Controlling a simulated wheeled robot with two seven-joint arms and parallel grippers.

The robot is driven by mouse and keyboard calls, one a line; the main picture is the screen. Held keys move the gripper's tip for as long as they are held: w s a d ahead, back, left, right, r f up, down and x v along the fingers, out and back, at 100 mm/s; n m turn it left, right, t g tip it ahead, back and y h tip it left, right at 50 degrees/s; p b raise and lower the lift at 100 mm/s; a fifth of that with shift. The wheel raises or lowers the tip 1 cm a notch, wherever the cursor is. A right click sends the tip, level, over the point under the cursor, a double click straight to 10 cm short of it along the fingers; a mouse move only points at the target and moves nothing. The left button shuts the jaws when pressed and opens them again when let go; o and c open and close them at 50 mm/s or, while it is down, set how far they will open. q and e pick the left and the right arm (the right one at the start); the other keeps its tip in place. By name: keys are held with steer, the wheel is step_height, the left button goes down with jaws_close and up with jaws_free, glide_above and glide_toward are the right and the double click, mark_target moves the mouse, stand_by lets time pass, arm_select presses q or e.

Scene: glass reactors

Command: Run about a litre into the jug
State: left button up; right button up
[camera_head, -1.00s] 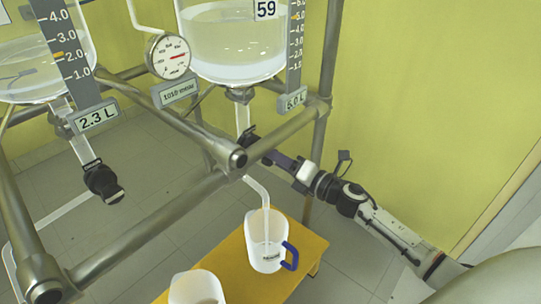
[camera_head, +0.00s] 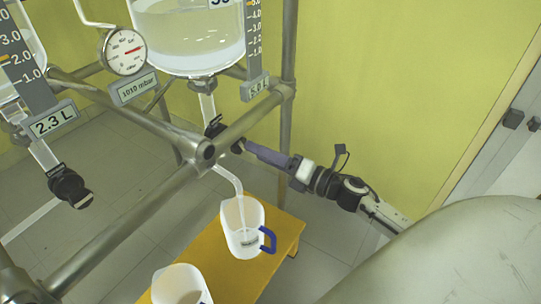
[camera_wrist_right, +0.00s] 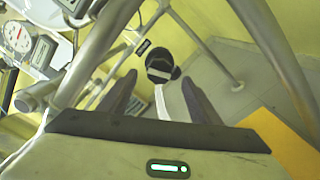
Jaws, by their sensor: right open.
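A bent outlet tube (camera_head: 228,178) ends over a white jug (camera_head: 242,238) with a blue handle. A thin pale line runs down inside the jug; I cannot tell whether it is liquid. My right gripper (camera_head: 238,147) is open, just right of the valve and apart from it. In the wrist view the valve shows beyond the gripper's fingers (camera_wrist_right: 152,100). My left gripper is out of view.
The jug stands on a yellow stool (camera_head: 228,283) beside a second white vessel (camera_head: 178,287). Metal frame bars (camera_head: 120,225) cross in front of the reactors. A 2.3 L reactor's black valve (camera_head: 68,186) is at left. A round gauge (camera_head: 125,50) hangs between the reactors.

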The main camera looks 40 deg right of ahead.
steer(key=shift+v, duration=1.45)
stand_by(6.5)
